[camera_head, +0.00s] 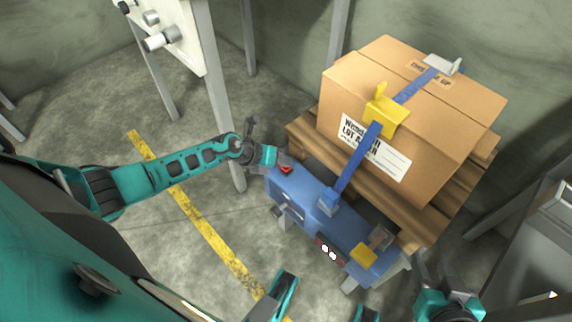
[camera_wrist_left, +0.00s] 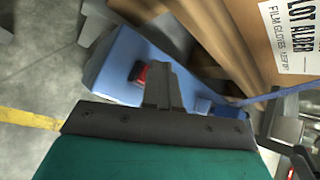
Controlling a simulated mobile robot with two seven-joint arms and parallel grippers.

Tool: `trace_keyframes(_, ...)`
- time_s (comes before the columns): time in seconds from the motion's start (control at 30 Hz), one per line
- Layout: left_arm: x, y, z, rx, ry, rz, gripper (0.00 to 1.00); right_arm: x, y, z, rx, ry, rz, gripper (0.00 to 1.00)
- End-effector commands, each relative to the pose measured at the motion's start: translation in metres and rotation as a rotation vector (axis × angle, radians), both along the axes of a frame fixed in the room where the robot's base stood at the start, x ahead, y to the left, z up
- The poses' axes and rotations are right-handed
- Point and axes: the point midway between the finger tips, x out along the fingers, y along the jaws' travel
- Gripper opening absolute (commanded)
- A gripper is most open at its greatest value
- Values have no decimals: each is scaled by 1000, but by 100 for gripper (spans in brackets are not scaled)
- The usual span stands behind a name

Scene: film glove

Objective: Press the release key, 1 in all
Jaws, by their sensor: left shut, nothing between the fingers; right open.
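The blue machine (camera_head: 310,200) stands beside the pallet. At its left end is a small red key (camera_head: 286,169), which I take to be the release key; it also shows in the left wrist view (camera_wrist_left: 141,73) with a dark surround. My left gripper (camera_head: 279,162) is shut and empty, its fingertips right at the red key. In the left wrist view the shut fingers (camera_wrist_left: 160,80) partly cover the key's right side. I cannot tell whether they touch it or whether it is pressed down. My right gripper (camera_head: 447,285) is open at the bottom right, away from the machine.
A cardboard box (camera_head: 400,110) sits on a wooden pallet (camera_head: 310,135), with a blue strap (camera_head: 355,160) and a yellow corner piece (camera_head: 386,118). A yellow block (camera_head: 363,256) is at the machine's right end. A white panel (camera_head: 180,30) on legs stands back left. A yellow floor line (camera_head: 205,232) crosses open floor.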

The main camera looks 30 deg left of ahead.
Motion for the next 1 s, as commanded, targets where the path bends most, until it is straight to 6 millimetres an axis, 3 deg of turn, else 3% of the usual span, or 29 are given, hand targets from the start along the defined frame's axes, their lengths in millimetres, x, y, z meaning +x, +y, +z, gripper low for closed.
trace_keyframes(0.5,-1,0,18,1,2,-1,0,0,0,21,0,0,0,43)
trace_keyframes(0.83,-1,1,18,1,1,0,0,0,0,20,-2,0,1,43)
trace_keyframes(1.0,-1,1,28,1,0,0,0,0,-1,30,-4,0,3,43)
